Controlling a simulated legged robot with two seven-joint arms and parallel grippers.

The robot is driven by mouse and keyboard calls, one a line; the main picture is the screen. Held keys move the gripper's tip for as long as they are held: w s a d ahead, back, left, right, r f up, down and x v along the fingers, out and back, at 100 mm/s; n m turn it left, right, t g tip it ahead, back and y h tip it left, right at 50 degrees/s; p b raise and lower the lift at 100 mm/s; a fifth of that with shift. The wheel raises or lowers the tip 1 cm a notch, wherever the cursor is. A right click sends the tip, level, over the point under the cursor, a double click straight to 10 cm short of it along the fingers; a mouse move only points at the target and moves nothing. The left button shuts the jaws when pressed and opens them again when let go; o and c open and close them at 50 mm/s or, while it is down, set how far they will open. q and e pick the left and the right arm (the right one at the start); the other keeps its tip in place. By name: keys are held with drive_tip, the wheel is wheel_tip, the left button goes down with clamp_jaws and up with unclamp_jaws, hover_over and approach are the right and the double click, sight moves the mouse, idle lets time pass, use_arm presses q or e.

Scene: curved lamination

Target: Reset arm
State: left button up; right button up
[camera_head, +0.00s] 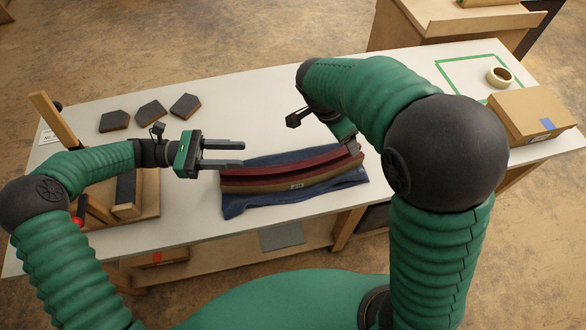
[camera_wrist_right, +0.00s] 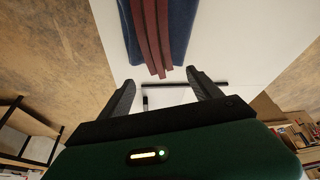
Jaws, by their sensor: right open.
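A curved lamination (camera_head: 290,178) of reddish-brown strips lies on a crumpled blue cloth (camera_head: 240,206) in the middle of the table. My left gripper (camera_head: 243,154) is open and empty, its two parallel fingers pointing right near the lamination's left end. My right gripper shows in the right wrist view (camera_wrist_right: 160,84) with its fingers spread apart. The strips' end (camera_wrist_right: 158,68) appears between and beyond the fingertips there; I see no grip on it. In the head view my right gripper is at the lamination's right end, mostly hidden by my arm.
Several things lie on the white table (camera_head: 200,228): dark blocks (camera_head: 150,111) at the back left, a wooden fixture (camera_head: 145,192) under my left arm, a tape roll (camera_head: 499,77) inside a green outline, and a cardboard box (camera_head: 535,115) at right.

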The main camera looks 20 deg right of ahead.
use_arm(q)
drive_tip(key=shift+s, duration=0.1)
idle(0.3)
drive_tip(key=s+a+f+m+t+y+p, duration=0.1)
drive_tip(key=s+a+f+m+y+p, duration=0.15)
drive_tip(key=s+y, duration=0.3)
drive_tip(key=s+a+f+m+t+y+p, duration=0.1)
drive_tip(key=s+a+m+y+p, duration=0.25)
drive_tip(key=s+y, duration=0.2)
drive_tip(key=s+a+r+m+t+y+p, duration=0.2)
drive_tip(key=a+r+m+t+y, duration=0.3)
drive_tip(key=a+m, duration=0.3)
drive_tip(key=a+y+p, duration=0.1)
drive_tip(key=a, duration=0.2)
drive_tip(key=shift+r+m+t, duration=0.3)
drive_tip(key=shift+m, duration=0.1)
use_arm(e)
drive_tip(key=s+a+r+n+y, duration=0.1)
drive_tip(key=s+a+n+y, duration=0.1)
drive_tip(key=s+n, duration=0.4)
drive_tip(key=s+a+r+n+t+y, duration=0.1)
drive_tip(key=s+a+n+y, duration=0.1)
drive_tip(key=s+n, duration=0.4)
drive_tip(key=n, duration=0.3)
drive_tip(key=shift+s+a+r, duration=0.15)
drive_tip(key=shift+a+r, duration=0.15)
